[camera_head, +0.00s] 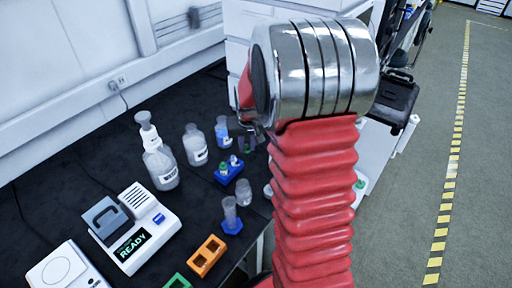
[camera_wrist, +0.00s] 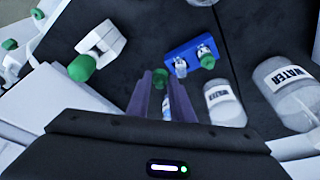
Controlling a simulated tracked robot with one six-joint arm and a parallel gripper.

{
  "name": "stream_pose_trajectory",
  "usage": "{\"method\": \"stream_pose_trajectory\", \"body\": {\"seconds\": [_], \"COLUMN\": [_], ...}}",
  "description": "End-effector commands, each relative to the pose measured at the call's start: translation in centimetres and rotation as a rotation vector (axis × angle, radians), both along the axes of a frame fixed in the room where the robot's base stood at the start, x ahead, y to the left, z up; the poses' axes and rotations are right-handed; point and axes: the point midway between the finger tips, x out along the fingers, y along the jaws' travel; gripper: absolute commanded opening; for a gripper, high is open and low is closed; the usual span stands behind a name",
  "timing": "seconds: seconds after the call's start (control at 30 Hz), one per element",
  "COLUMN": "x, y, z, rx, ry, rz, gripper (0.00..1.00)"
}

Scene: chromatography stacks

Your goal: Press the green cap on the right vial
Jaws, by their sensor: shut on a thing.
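A blue rack (camera_wrist: 182,50) holds two small vials in the wrist view. Its right vial there (camera_wrist: 206,47) has a green cap (camera_wrist: 207,62) on or against it; its left vial (camera_wrist: 180,67) shows no green cap. My gripper (camera_wrist: 161,76) is shut on another green cap (camera_wrist: 160,78), held between its purple fingertips, apart from the rack and to its lower left in the wrist view. In the head view the blue rack (camera_head: 229,177) stands on the black bench, with one green cap (camera_head: 223,167) at its left vial. My arm mostly hides my gripper there.
A bottle labelled WATER (camera_wrist: 287,88) and a smaller bottle (camera_wrist: 223,103) stand close by. A wash bottle (camera_head: 160,163), a READY instrument (camera_head: 155,222), an orange block (camera_head: 207,256) and a cylinder in a blue base (camera_head: 231,212) stand on the bench.

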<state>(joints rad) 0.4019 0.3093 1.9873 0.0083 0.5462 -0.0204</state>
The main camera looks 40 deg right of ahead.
Motion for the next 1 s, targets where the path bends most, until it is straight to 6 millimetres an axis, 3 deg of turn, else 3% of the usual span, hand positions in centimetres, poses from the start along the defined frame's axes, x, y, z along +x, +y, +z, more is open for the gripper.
{"method": "stream_pose_trajectory", "body": {"seconds": [0.3, 0.7, 0.83, 1.0], "x": [3.6, 5.7, 5.8, 5.7], "y": [7.8, 18.0, 20.5, 22.0], "z": [4.4, 9.7, 11.1, 11.9], "rx": [-0.001, -0.001, -0.001, 0.000], "ry": [-0.004, -0.004, -0.004, -0.001], "rz": [0.147, 0.321, 0.363, 0.387], "gripper": [0.00, 0.00, 0.00, 0.00]}}
